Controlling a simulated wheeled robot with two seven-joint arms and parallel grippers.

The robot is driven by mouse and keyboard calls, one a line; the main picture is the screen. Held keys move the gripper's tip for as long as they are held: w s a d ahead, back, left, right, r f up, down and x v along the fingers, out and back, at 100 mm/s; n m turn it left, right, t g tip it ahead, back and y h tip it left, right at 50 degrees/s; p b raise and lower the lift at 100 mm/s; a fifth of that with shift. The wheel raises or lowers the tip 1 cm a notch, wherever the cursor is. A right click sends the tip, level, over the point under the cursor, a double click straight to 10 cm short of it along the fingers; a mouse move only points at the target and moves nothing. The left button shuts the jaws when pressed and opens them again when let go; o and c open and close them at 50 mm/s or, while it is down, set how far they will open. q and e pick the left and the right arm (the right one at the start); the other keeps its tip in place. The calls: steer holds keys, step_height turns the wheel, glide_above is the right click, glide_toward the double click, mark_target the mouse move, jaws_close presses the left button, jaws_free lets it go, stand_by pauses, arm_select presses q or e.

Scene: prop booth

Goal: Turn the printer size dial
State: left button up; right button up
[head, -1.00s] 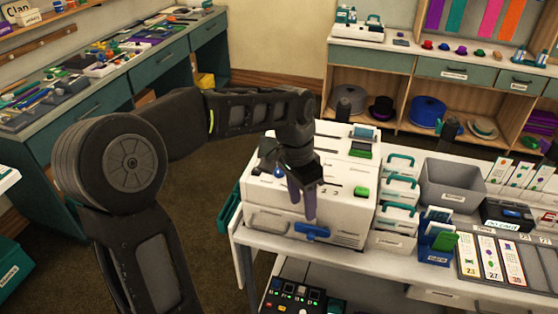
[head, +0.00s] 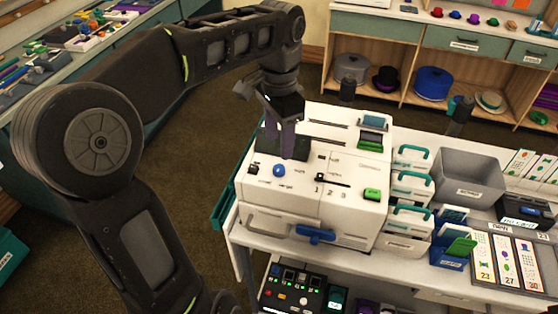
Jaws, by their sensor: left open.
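The printer (head: 300,208) is a white box at the left end of the white table. On its top is a blue round knob (head: 279,170) with small printed labels around it, which looks like the size dial; the labels are too small to read. My left gripper (head: 281,156) is open, with its purple and dark fingers pointing down, just behind and above the blue knob. I cannot tell whether the fingertips touch the printer top. Nothing shows between them. My right gripper is not in view.
A slider (head: 333,180) marked 1 2 3 and a green button (head: 372,195) are right of the knob. A blue handle (head: 315,234) is on the printer front. White boxes with teal handles (head: 412,189) and a grey bin (head: 470,178) stand to the right.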

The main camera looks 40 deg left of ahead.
mark_target(279, 168)
arm_select(q)
step_height(279, 168, down, 8)
steer(key=shift+r, duration=0.2)
steer(key=shift+c, duration=0.2)
jaws_close()
stand_by(0.5)
